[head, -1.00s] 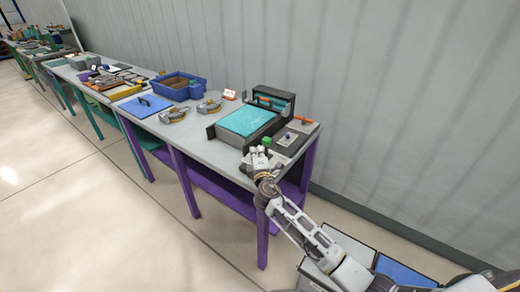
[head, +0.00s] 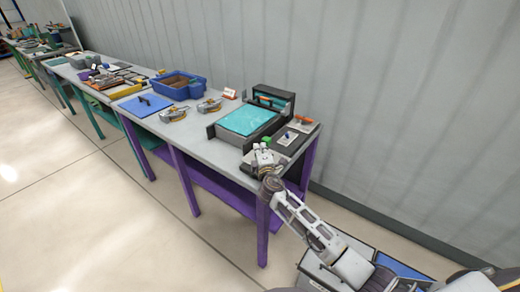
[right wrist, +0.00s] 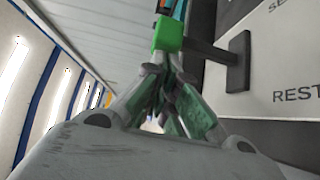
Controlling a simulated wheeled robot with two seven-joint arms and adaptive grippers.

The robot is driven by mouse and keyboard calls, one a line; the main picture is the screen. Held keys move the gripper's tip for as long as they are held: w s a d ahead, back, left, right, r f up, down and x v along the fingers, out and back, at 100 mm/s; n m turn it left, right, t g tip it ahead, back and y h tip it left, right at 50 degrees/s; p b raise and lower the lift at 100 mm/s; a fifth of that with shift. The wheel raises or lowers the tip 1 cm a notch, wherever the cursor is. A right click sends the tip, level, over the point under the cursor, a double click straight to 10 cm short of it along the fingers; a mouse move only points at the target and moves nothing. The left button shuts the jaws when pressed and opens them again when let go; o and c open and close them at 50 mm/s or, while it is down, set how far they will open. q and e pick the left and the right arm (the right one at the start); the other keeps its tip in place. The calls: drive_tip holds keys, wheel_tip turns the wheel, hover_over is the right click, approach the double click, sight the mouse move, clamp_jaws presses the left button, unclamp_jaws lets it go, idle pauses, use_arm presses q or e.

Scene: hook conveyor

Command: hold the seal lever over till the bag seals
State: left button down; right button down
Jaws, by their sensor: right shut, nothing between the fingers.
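The seal lever has a green knob (right wrist: 168,35) on a dark shaft (right wrist: 207,53) rising from its base beside the panel lettering. The knob also shows small in the head view (head: 266,140). My right gripper (head: 261,149) is at the table's near right corner, beside the knob. In the right wrist view its fingers (right wrist: 164,82) are shut and empty, just short of the knob; I cannot tell if they touch it. The sealer (head: 211,131) holds a flat cyan sheet (head: 245,119); whether this is the bag is unclear. My left gripper is out of view.
The lever panel (right wrist: 290,75) reads "REST" and a cut-off "SE". An orange-handled part (head: 302,119) is behind it. Two grey-and-yellow objects (head: 209,105), a blue bin (head: 179,86) and a blue board (head: 147,105) stand left. The wall is close behind.

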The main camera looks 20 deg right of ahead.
sight(269, 139)
drive_tip(key=shift+w+d+r+p, duration=0.1)
drive_tip(key=shift+r+p, duration=0.1)
drive_tip(key=shift+p, duration=0.15)
drive_tip(key=shift+w+d+r+p, duration=0.1)
drive_tip(key=shift+d+p, duration=0.05)
drive_tip(key=shift+p, duration=0.2)
drive_tip(key=shift+w+d+r+m+g+p, duration=0.25)
drive_tip(key=shift+w+d+m+g+p, duration=0.2)
drive_tip(key=shift+p, duration=0.5)
drive_tip(key=shift+w+d+r, duration=0.1)
drive_tip(key=shift+w+d, duration=0.15)
drive_tip(key=shift+d, duration=0.2)
drive_tip(key=shift+w+d+r, duration=0.15)
drive_tip(key=shift+w+d, duration=0.7)
drive_tip(key=shift+d, duration=0.4)
idle(0.7)
